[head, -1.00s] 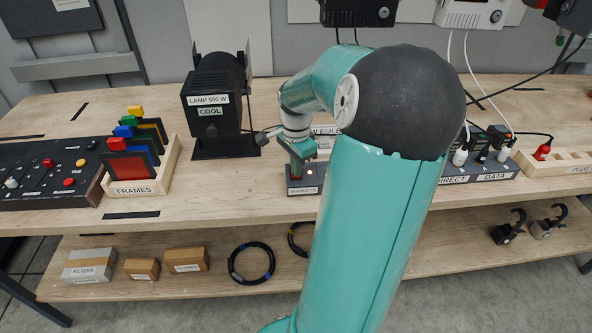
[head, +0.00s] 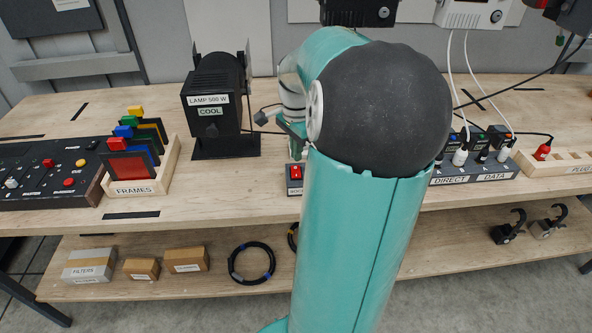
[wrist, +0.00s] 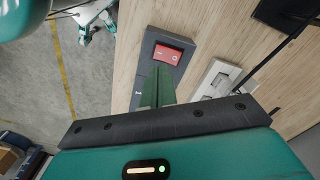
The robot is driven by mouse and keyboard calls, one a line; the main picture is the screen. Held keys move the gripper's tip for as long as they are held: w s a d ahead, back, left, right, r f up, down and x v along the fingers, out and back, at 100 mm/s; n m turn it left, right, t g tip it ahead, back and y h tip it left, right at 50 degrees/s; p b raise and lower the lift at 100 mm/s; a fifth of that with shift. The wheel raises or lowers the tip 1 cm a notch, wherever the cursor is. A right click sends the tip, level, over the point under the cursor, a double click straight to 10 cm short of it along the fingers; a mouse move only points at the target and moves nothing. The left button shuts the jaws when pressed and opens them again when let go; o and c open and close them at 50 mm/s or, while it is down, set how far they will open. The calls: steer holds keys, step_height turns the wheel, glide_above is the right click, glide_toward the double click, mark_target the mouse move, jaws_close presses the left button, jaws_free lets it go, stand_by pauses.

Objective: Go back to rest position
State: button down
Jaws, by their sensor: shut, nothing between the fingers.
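My gripper (wrist: 158,90) shows in the wrist view as green fingers held together, with nothing between them. They point at the dark sockets box (wrist: 150,70), which carries a red rocker switch (wrist: 167,54); whether they touch it I cannot tell. In the head view my arm is folded up in the middle and hides most of the gripper. The red switch (head: 296,173) and part of the sockets box (head: 294,188) show just left of the arm.
A black lamp (head: 215,95) stands left of my wrist. A frames rack (head: 145,186) and a button panel (head: 50,175) are farther left. Direct and data sockets (head: 475,175) are on the right, with cables above.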

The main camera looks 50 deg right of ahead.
steer(key=shift+r, duration=0.65)
steer(key=shift+w, duration=0.1)
steer(key=w+a+r+n+t+h, duration=0.1)
steer(key=w+a+r+n, duration=0.15)
steer(key=a+n, duration=0.6)
steer(key=w+a+r+n+t+h, duration=0.1)
steer(key=w+a+r+n+h, duration=0.2)
steer(key=a, duration=1.1)
steer(key=s+a+n+t+y, duration=0.3)
steer(key=s+a+n, duration=0.5)
steer(key=a, duration=0.5)
steer(key=shift+s+a+n+t+y, duration=0.25)
steer(key=shift+n+y, duration=0.25)
steer(key=shift+n, duration=0.65)
